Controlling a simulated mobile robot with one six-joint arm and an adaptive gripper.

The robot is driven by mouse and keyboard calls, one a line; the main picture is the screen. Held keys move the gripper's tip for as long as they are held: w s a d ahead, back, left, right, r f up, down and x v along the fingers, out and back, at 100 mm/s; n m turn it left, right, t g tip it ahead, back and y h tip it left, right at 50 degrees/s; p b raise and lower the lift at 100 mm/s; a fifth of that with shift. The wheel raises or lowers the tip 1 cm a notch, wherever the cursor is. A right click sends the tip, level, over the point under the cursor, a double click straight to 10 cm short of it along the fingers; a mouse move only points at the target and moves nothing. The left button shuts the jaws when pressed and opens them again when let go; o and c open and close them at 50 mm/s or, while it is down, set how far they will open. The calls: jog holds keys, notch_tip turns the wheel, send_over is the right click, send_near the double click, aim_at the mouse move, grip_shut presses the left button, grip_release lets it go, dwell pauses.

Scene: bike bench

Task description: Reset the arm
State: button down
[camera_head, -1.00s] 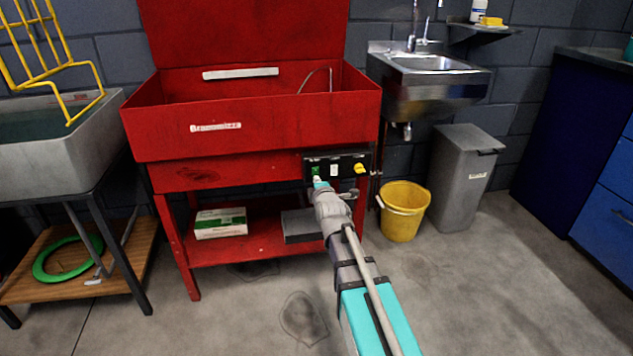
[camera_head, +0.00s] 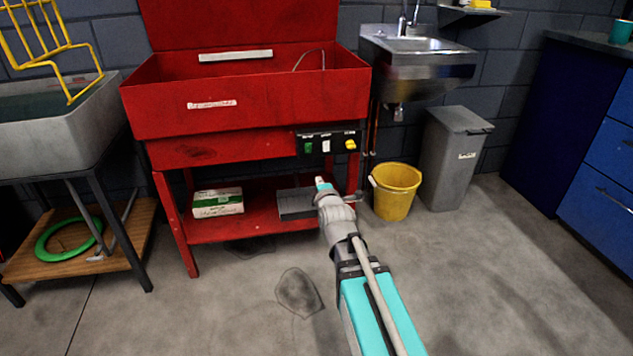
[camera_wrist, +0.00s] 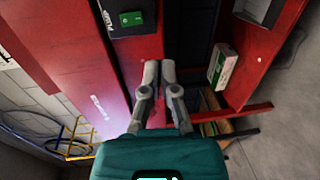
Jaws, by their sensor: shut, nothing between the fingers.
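My gripper (camera_wrist: 152,72) is shut and empty in the wrist view, its two fingers together. In the head view the end of my arm is in front of the lower part of the red parts washer (camera_head: 245,107), below its switch panel (camera_head: 329,144). The fingers are partly hidden behind my wrist there. The panel carries a green switch, a white switch and a yellow knob. Part of the panel with the green switch (camera_wrist: 131,19) shows at the top of the wrist view. I cannot tell the exact gap between the fingertips and the washer.
A white and green box (camera_head: 218,202) and a dark grey box (camera_head: 297,204) stand on the washer's lower shelf. A yellow bucket (camera_head: 396,192) and a grey bin (camera_head: 455,160) stand to the right, under and beside the steel sink (camera_head: 420,68).

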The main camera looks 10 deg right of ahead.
jog(key=shift+s+a, duration=0.2)
dwell(0.3)
jog(key=s+d+f+m+g+p, duration=0.1)
jog(key=s+f+m+g+p, duration=0.2)
jog(key=s+m+g+p, duration=0.5)
jog(key=s+d+f+m+g+p, duration=0.1)
jog(key=s+f+m+g+p, duration=0.15)
jog(key=s+m+g, duration=1)
notch_tip(320, 180, up, 38)
jog(key=s+n+t+p, duration=0.2)
jog(key=t+p, duration=0.2)
jog(key=p, duration=3.4)
jog(key=shift+d+h, duration=0.15)
jog(key=shift+h, duration=0.15)
